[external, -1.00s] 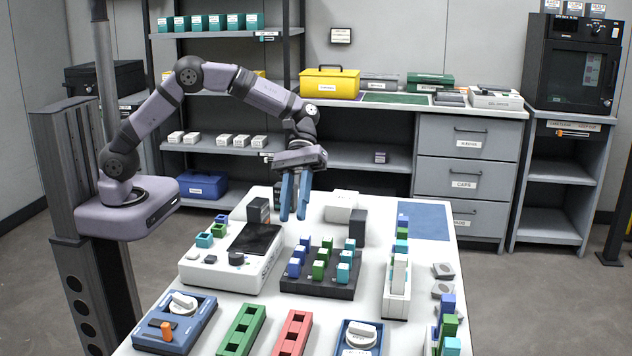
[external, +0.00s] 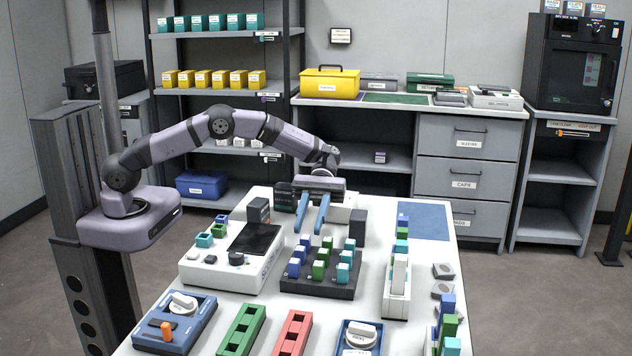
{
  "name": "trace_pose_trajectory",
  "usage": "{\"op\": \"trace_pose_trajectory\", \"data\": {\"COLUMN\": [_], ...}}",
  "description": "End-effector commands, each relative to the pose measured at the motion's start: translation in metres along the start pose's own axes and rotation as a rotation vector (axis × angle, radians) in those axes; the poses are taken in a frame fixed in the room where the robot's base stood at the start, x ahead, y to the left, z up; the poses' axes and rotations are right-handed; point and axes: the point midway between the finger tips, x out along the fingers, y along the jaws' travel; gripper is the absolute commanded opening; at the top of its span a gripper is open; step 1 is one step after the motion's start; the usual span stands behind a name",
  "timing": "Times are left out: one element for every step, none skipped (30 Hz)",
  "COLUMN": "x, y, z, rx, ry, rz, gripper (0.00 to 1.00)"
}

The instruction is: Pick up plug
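Several small plugs in blue, green and teal stand in rows in a dark block (external: 318,285) at the middle of the table. Among them are a blue plug (external: 294,268), a green plug (external: 319,270) and a teal plug (external: 343,272). The frames do not show which plug the task means. My gripper (external: 309,231) points down just above the back row of the block. Its two blue fingers are apart with nothing visible between them. One fingertip comes close to a back-row blue plug (external: 305,240); I cannot tell whether they touch.
A white device with a dark screen (external: 256,238) stands left of the block. A white rack (external: 397,290) with colored pieces stands on the right. Blue, green and red (external: 293,333) fixtures line the front. A blue mat (external: 424,221) lies clear at the back right.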

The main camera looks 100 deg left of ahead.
Motion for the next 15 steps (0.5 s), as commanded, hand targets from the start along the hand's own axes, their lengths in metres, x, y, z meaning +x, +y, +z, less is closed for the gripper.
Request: {"op": "trace_pose_trajectory", "data": {"x": [0.001, 0.001, 0.001, 0.002, 0.004, 0.006, 0.009, 0.013, 0.018, 0.022, 0.026, 0.031, 0.035, 0.038, 0.042], "y": [0.000, 0.000, 0.000, 0.000, 0.000, 0.000, 0.000, 0.000, 0.001, 0.001, 0.001, 0.002, 0.002, 0.002, 0.002], "z": [0.000, 0.000, 0.000, 0.000, 0.001, 0.001, 0.001, 0.002, 0.002, 0.003, 0.003, 0.004, 0.004, 0.003, 0.003], "rx": [0.000, 0.000, 0.000, 0.000, 0.000, 0.000, 0.000, -0.001, 0.000, 0.000, 0.000, 0.000, 0.000, 0.000, 0.000], "ry": [0.000, 0.000, 0.000, 0.000, 0.000, 0.000, 0.000, 0.000, 0.000, 0.000, -0.001, 0.000, 0.000, -0.001, 0.000], "rz": [0.001, 0.001, 0.001, 0.000, 0.000, -0.001, -0.001, -0.002, -0.002, -0.003, -0.002, -0.002, -0.002, -0.002, -0.001], "gripper": [0.27, 0.27, 0.27, 0.27, 0.27, 0.27, 0.27, 0.27, 0.27, 0.27, 0.27, 0.27, 0.27, 0.27, 0.27]}}
